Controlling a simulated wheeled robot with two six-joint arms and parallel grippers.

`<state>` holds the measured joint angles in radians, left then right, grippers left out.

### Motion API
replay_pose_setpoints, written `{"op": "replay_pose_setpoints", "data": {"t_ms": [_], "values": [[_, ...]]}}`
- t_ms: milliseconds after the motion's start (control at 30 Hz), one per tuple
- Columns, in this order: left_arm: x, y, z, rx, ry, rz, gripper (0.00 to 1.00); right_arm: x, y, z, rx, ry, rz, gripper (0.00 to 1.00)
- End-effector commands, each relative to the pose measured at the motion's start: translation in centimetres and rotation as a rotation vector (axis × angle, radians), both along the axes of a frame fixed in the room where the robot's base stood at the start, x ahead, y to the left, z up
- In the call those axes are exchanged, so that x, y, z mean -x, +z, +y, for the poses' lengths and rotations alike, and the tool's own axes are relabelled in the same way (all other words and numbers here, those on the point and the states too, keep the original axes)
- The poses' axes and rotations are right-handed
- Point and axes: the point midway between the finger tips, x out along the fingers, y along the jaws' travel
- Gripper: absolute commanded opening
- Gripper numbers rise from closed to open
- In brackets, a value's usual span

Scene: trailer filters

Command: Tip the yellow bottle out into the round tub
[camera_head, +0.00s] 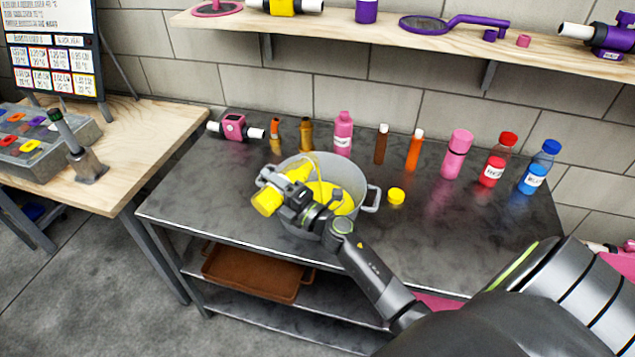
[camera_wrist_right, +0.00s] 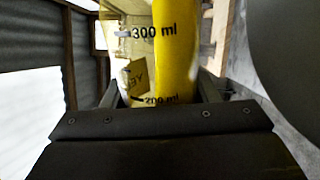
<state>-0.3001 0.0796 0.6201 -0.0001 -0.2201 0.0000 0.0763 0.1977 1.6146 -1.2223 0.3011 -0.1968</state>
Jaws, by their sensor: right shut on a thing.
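The round tub (camera_head: 358,180) is a grey metal pot with side handles on the dark table, with yellow liquid (camera_head: 343,202) inside. My right gripper (camera_head: 290,197) is shut on the yellow bottle (camera_head: 267,201) over the tub's left side. The bottle is clear with yellow contents and lies strongly tilted; the gripper hides its middle. In the right wrist view, the bottle (camera_wrist_right: 176,50) shows 300 ml and 200 ml marks and a yellow label, between the jaws. My left gripper is not in view.
A yellow cap (camera_head: 396,196) lies right of the tub. Several bottles stand behind, including a pink one (camera_head: 457,155), a red one (camera_head: 496,160) and a blue one (camera_head: 539,168). A pink device (camera_head: 234,127) sits at the back left. The table's front left is clear.

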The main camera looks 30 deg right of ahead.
Motion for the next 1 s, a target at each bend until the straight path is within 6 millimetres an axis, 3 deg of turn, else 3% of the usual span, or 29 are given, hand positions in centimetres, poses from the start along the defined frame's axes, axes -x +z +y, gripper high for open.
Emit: {"op": "replay_pose_setpoints", "data": {"t_ms": [1000], "values": [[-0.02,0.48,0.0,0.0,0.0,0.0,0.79,-0.02,0.2,-0.04,-0.045,0.0,0.014,0.22]]}}
